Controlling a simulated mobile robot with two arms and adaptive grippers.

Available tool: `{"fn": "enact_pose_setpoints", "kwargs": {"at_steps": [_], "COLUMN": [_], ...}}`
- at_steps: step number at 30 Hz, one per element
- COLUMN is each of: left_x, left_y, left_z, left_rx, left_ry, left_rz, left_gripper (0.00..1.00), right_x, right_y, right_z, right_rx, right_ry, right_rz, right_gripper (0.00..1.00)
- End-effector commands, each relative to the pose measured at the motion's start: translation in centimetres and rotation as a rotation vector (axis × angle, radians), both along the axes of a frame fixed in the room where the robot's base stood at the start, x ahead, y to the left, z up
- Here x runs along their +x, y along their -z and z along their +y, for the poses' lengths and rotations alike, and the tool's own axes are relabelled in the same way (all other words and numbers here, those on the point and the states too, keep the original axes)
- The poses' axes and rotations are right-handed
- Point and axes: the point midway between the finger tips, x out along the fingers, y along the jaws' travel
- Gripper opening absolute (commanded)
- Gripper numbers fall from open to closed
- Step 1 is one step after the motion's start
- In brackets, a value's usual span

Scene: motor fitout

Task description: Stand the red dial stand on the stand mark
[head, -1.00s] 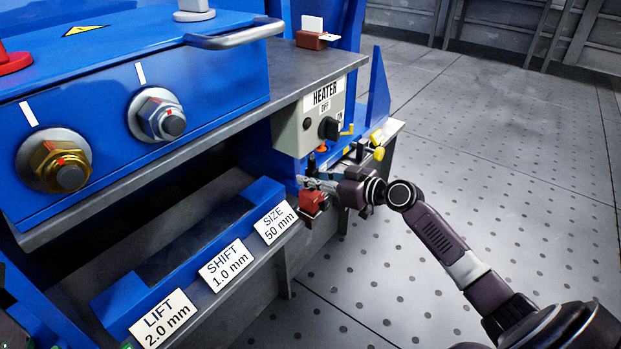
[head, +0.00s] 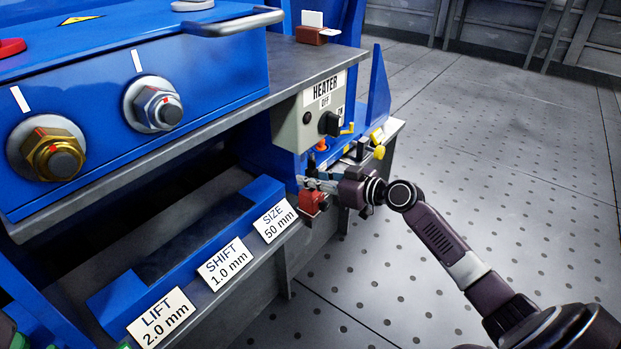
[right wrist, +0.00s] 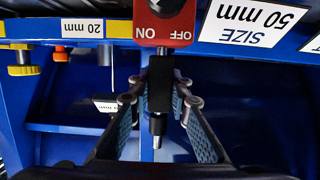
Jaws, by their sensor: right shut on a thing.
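The red dial stand (head: 312,202) is a small red block with a dark post, at the right end of the machine's front ledge. In the right wrist view its red base (right wrist: 165,25) shows ON and OFF, and a black post (right wrist: 160,90) with a silver tip extends from it. My right gripper (head: 308,183) is shut on the stand's post, with a finger on either side (right wrist: 160,85). Whether the base touches the ledge I cannot tell. I cannot make out the stand mark. My left gripper is not in view.
Labels SIZE 50 mm (head: 275,223), SHIFT (head: 225,264) and LIFT (head: 162,317) line the ledge left of the stand. The heater box (head: 315,118) hangs above, near a yellow knob (head: 379,152). The floor (head: 480,170) at right is clear.

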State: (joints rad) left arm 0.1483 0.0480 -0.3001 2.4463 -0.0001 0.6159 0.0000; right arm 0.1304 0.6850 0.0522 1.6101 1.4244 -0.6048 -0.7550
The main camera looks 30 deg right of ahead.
Motion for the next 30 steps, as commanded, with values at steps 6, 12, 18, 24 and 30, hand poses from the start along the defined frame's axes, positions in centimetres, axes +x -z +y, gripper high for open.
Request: {"fn": "enact_pose_setpoints", "kwargs": {"at_steps": [6, 12, 18, 24, 30], "left_x": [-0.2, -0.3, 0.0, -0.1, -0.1], "left_y": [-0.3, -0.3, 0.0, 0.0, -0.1], "left_z": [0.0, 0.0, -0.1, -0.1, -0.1], "left_rx": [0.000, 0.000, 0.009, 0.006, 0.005], "left_ry": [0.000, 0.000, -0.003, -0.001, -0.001], "left_rz": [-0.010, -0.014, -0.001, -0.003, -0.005], "left_gripper": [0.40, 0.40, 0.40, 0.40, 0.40], "right_x": [0.1, 0.0, -0.3, -2.3, -5.8], "right_y": [-0.3, 0.0, 0.5, -0.2, -1.2], "right_z": [-0.1, 0.0, -0.1, -0.9, -2.4], "right_rx": [0.001, 0.001, -0.001, -0.003, -0.002], "right_ry": [0.002, 0.001, 0.000, -0.001, 0.001], "right_rz": [-0.007, -0.003, 0.008, 0.006, 0.005], "right_gripper": [0.31, 0.38, 0.38, 0.38, 0.38]}}
